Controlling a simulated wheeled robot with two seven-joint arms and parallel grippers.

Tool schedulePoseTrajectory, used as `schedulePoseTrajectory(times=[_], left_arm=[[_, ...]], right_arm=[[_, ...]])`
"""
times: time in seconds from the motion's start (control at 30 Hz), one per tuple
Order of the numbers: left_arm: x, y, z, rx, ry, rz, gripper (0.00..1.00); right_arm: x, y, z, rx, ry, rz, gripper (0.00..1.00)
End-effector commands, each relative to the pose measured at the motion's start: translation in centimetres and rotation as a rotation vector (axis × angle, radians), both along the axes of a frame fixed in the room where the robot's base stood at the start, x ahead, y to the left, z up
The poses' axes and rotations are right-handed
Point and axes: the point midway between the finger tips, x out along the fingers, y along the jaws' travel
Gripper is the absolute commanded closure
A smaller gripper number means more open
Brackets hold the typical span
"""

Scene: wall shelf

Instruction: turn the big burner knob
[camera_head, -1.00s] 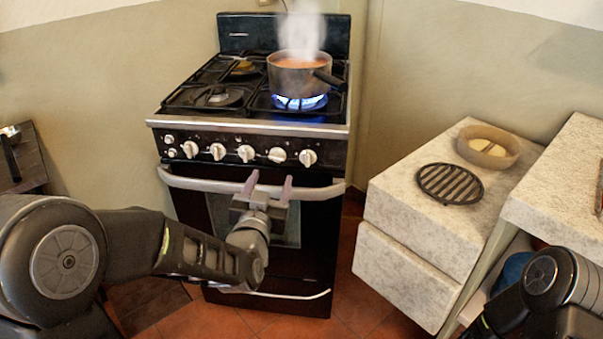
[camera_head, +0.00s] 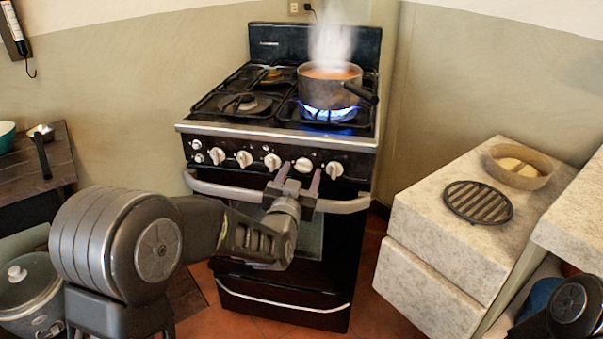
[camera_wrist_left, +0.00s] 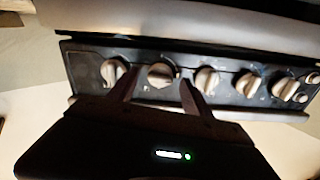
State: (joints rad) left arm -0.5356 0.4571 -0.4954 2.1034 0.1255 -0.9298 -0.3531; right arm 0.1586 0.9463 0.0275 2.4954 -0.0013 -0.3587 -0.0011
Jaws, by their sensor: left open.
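The black stove front panel (camera_head: 230,157) carries a row of white knobs. My left gripper (camera_head: 300,174) is open in front of this row. The second large knob from the right (camera_head: 304,166) shows between its fingertips. In the left wrist view that knob (camera_wrist_left: 160,75) also lies between the two fingers (camera_wrist_left: 159,84); I cannot tell whether they touch it. The rightmost knob (camera_head: 334,170) is beside the right finger. No label tells which knob is the big burner's. My right gripper is out of view; only part of that arm shows at the lower right.
A steaming pot (camera_head: 328,88) stands over a blue flame (camera_head: 327,112) on the front right burner. The oven handle (camera_head: 222,190) runs below the knobs, behind my left gripper. A stone counter (camera_head: 450,238) with a round grate (camera_head: 477,202) stands right.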

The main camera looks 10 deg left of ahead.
Motion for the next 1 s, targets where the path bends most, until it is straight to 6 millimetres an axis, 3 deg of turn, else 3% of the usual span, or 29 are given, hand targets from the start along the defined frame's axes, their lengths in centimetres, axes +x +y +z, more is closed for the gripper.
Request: schedulePoseTrajectory(times=[0.13,0.4,1.0], left_arm=[[1.0,0.05,-0.05,0.0,0.0,0.001,0.42],[1.09,0.04,-0.01,-0.001,0.0,0.0,0.43],[1.06,0.03,-0.01,-0.001,0.0,0.0,0.92]], right_arm=[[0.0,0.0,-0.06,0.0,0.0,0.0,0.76],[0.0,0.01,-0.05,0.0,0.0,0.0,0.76],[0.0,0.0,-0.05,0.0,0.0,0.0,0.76]])
